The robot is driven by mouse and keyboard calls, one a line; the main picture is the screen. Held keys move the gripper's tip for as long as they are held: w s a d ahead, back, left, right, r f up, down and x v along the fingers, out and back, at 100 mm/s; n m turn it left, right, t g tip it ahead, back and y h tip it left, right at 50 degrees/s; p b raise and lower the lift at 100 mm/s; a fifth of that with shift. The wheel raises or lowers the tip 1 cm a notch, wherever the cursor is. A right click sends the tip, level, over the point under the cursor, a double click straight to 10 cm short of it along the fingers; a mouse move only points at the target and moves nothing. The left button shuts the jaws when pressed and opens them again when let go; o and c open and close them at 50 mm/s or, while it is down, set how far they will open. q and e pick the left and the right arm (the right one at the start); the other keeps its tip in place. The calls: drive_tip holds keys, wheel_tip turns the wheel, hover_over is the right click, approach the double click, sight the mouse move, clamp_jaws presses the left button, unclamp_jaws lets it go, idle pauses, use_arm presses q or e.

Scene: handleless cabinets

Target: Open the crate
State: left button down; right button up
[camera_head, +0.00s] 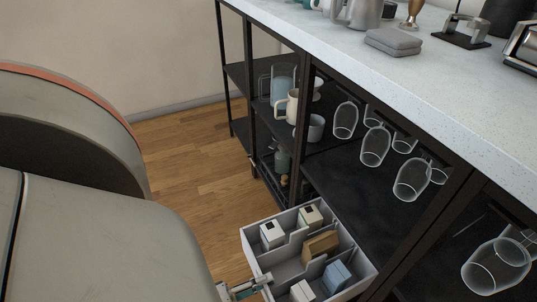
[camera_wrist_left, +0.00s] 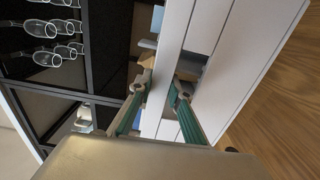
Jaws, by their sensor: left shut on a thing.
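The crate (camera_head: 357,270) is a white open-topped box with inner dividers, at the bottom centre of the head view. It is pulled out from under the black shelf unit and holds small boxes. Its white front wall (camera_wrist_left: 239,63) fills the upper middle of the wrist view. My left gripper (camera_head: 246,288) is at the crate's near left edge, partly cut off by the frame. In the wrist view my left gripper (camera_wrist_left: 162,87) has its green-padded fingers on either side of the wall's upper strip, shut on it. My right gripper is in neither view.
Wine glasses (camera_head: 375,146) hang under the pale countertop (camera_head: 450,75) above the crate. Mugs (camera_head: 290,105) stand on the shelves behind. The wooden floor (camera_head: 190,165) left of the crate is clear. My own arm covers the left side.

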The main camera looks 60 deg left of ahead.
use_arm(q)
drive_tip(key=shift+s, duration=0.25)
drive_tip(key=c, duration=1.8)
unclamp_jaws()
drive_tip(key=shift+c, duration=0.2)
drive_tip(key=s+a, duration=0.1)
drive_tip(key=s, duration=1.1)
drive_tip(key=shift+w, duration=0.1)
